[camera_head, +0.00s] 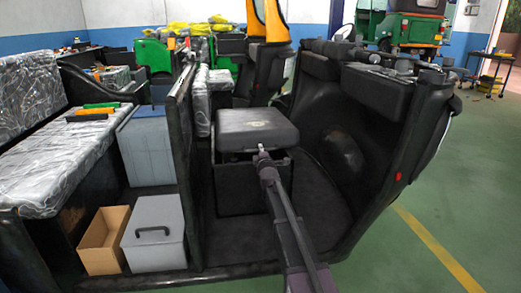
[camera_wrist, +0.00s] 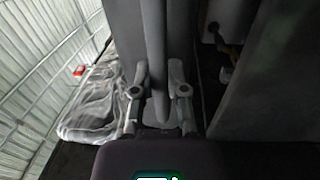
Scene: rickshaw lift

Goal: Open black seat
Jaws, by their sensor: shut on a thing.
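The black seat (camera_head: 257,128) is a square dark cushion with a small light mark on top. It sits over a black box base (camera_head: 238,190) in the middle of the vehicle's front cabin. My gripper (camera_head: 262,150) is at the seat's near edge, with my arm reaching up from the bottom of the picture. In the wrist view, my gripper (camera_wrist: 158,100) has its two fingers on either side of a thin dark edge of the seat (camera_wrist: 155,45). The inside of the base is hidden in the head view.
A black partition (camera_head: 180,150) stands left of the seat. Beyond it are a grey lidded box (camera_head: 153,232), an open cardboard box (camera_head: 104,238) and a plastic-wrapped bench (camera_head: 62,165). A black dashboard (camera_head: 375,90) rises at the right. Green floor (camera_head: 460,190) is clear at the right.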

